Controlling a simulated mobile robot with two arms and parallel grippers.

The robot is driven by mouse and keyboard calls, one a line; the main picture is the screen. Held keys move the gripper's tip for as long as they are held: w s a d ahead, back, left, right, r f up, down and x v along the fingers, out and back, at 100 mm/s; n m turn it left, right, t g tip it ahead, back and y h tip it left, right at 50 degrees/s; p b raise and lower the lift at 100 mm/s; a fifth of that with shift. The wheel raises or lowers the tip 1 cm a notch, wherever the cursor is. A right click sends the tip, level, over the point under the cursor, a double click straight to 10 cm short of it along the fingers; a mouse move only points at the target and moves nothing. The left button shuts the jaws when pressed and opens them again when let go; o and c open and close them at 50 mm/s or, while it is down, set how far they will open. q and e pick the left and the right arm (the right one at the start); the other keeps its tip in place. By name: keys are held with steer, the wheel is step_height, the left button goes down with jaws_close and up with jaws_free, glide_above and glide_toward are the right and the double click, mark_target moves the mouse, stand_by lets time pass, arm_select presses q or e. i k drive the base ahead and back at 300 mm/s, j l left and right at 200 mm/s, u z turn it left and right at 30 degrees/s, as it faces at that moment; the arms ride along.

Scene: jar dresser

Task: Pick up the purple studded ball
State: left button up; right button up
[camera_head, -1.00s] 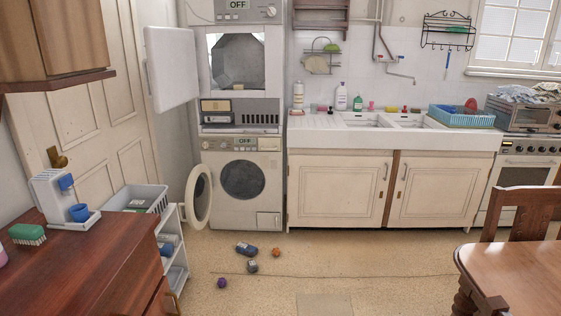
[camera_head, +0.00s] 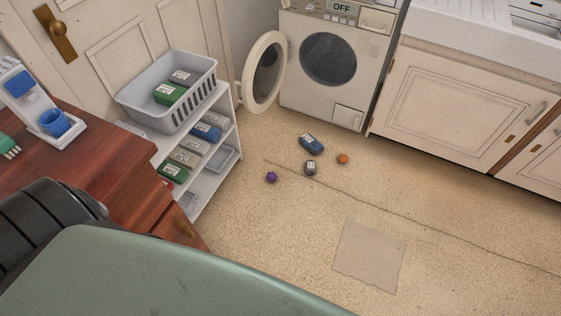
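The small purple ball (camera_head: 271,177) lies on the floor in the head view, right of the white shelf unit. It is too small here to make out its studs clearly. A large green and black part of my own body fills the lower left. Neither gripper shows, so I cannot see whether they are open or shut. Nothing touches the ball.
A wooden dresser (camera_head: 120,170) and shelf unit (camera_head: 215,180) stand left. Floor to the right is clear.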

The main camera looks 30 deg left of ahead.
mark_target(271, 176)
steer(key=i+u, duration=0.35)
steer(key=i+l+u, duration=0.75)
steer(key=i, duration=0.15)
steer(key=j, duration=0.1)
